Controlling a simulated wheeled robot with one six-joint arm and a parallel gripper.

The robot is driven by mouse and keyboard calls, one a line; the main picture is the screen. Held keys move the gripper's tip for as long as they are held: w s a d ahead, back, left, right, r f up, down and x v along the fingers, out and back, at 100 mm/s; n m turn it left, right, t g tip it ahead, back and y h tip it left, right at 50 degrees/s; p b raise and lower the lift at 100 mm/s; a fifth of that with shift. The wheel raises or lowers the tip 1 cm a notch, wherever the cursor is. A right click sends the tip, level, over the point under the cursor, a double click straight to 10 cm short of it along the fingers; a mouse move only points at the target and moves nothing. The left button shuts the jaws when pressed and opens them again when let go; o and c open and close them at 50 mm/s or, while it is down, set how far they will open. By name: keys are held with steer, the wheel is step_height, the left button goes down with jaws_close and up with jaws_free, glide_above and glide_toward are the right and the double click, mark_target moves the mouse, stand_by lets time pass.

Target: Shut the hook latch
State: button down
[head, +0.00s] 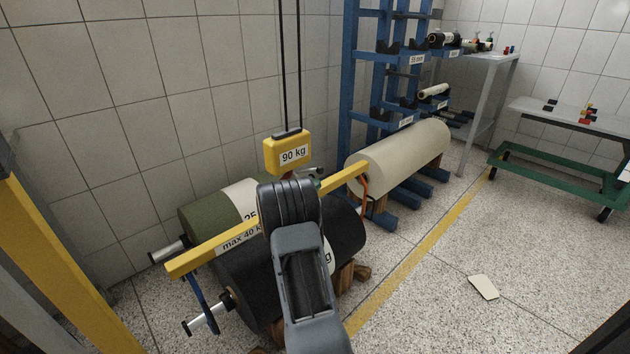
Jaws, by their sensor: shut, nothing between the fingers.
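A yellow hoist block (288,153) marked "90 kg" hangs on two dark lines. A yellow lifting beam (205,252) marked "max 40 k…" slants below it, its middle covered by my arm. The hook and its latch cannot be made out; the space just under the block is largely behind my arm. A blue strap (200,303) hangs at the beam's left end by a roll's metal shaft end, and an orange strap (365,190) at its right end. My arm reaches up in front of the beam, and my gripper is hidden behind it.
A black roll (248,285) and a green roll (205,217) lie under the beam, close to the tiled wall. A cream roll (400,157) lies by a blue rack (352,65). A green-framed cart (560,170) stands right. The speckled floor at right is mostly clear.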

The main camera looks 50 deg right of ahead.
steer(key=shift+r+p+v, duration=0.35)
steer(key=shift+p+v, duration=0.55)
steer(key=shift+v, duration=5.45)
steer(key=w+a+r+n+t+y+p, duration=0.2)
steer(key=w+r+n+t+p, duration=0.15)
steer(key=r, duration=0.25)
steer(key=w+a+r+n+t+y+p, duration=0.25)
steer(key=r+n+t+p, duration=0.2)
steer(key=r, duration=0.25)
steer(key=w+a+r+n+t+y+p, duration=0.3)
steer(key=a+r+n+t+y+p, duration=0.2)
steer(key=a+r+n+y+p, duration=0.65)
steer(key=s+a+r+n+g+y+p, duration=0.3)
steer(key=s+a+r+n+y+p, duration=0.2)
steer(key=s+a+r+n+p, duration=0.45)
steer(key=s+a+r+n+g+p, duration=0.2)
steer(key=s+r+n+g+p, duration=0.1)
steer(key=s, duration=0.5)
steer(key=s+a+r+n+g+p, duration=0.2)
steer(key=s+r+n+g+p, duration=0.1)
steer(key=s, duration=0.5)
steer(key=shift+r+n+g, duration=0.4)
steer(key=shift+r, duration=0.1)
steer(key=c, duration=1.8)
jaws_free()
